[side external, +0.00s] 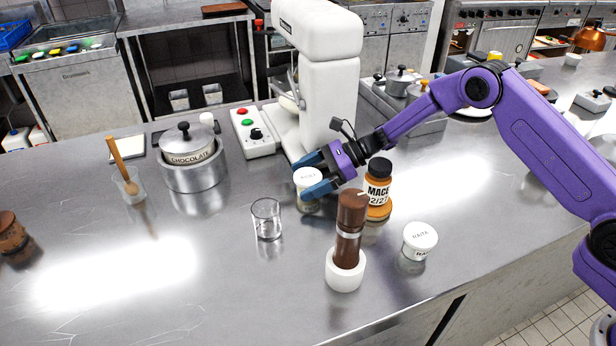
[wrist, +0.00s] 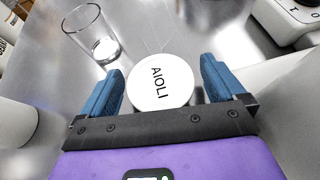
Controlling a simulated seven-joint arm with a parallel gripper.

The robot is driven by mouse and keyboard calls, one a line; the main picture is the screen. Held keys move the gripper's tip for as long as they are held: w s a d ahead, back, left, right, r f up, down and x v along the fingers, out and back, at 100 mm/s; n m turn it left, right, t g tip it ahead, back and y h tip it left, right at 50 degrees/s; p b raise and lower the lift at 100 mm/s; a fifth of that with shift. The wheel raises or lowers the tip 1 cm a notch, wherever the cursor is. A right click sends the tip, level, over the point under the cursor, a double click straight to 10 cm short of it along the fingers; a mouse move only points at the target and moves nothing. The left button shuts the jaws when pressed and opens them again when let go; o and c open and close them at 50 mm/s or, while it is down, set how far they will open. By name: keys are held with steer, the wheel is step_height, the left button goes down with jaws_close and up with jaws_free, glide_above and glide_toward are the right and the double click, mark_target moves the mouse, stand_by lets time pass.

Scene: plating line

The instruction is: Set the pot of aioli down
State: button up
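The pot of aioli (side external: 308,178) has a round white lid, and "AIOLI" reads on it in the wrist view (wrist: 161,83). It appears upright at the counter beside the white mixer; its base is partly hidden, so contact with the counter is hard to tell. My gripper (side external: 315,176) has its blue fingers on either side of the pot. In the wrist view the fingers (wrist: 161,80) are spread wider than the lid, with a narrow gap showing at the right.
An empty glass (side external: 266,219) stands close by. A mace jar (side external: 378,185), a brown mill (side external: 348,235) in a white holder and a raita pot (side external: 420,240) stand to the right. A white mixer (side external: 318,90) is behind. The counter's left front (side external: 150,275) is clear.

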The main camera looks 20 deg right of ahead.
mark_target(311, 175)
steer(key=shift+r, duration=0.1)
steer(key=shift+d+r, duration=0.2)
steer(key=shift+d, duration=0.05)
steer(key=v, duration=0.4)
steer(key=shift+d, duration=0.2)
step_height(311, 175, up, 7)
steer(key=shift+s, duration=0.1)
